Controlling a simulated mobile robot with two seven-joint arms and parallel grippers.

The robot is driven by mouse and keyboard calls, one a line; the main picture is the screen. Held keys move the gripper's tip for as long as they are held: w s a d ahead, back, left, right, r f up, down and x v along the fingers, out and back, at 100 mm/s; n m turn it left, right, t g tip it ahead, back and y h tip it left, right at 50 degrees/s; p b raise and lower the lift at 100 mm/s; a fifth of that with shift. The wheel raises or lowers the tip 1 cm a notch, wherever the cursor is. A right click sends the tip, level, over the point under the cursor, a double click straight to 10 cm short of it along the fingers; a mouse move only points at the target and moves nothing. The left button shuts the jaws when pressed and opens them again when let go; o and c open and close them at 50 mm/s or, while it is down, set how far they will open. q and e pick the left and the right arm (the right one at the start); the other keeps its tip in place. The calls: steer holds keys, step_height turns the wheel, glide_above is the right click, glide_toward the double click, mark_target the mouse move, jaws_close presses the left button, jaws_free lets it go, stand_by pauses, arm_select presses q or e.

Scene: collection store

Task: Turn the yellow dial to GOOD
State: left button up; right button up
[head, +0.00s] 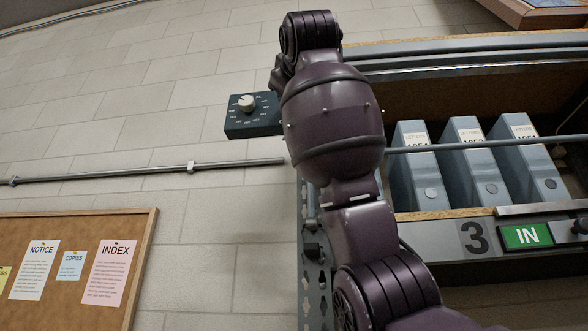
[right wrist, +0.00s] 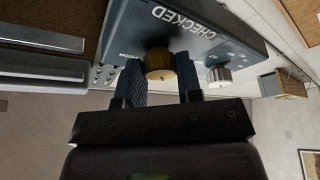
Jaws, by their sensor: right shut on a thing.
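The yellow dial (right wrist: 160,62) sits on a dark blue-grey box (right wrist: 200,28) marked CHECKED in the right wrist view. My right gripper (right wrist: 160,79) has its two ribbed fingers on either side of the dial and is shut on it. A small word beside the dial is too blurred to read surely, and I cannot tell where the dial points. In the head view the box (head: 262,127) is on the wall, and my arm hides its right part, the yellow dial and the right gripper. My left gripper is not in view.
A silver dial (head: 246,102) with small lettering around it is on the same box, close to my right finger in the wrist view (right wrist: 217,76). A shelf holds blue-grey file boxes (head: 418,165) at the right. A metal rail (head: 150,172) and a cork board (head: 75,245) are on the wall.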

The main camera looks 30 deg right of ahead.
steer(key=shift+n+y, duration=0.6)
steer(key=shift+n, duration=0.7)
steer(key=o, duration=0.9)
steer(key=shift+o, duration=0.2)
steer(key=shift+s, duration=0.1)
steer(key=b+v, duration=0.2)
steer(key=v, duration=0.8)
steer(key=shift+s+b, duration=0.4)
steer(key=shift+a, duration=0.15)
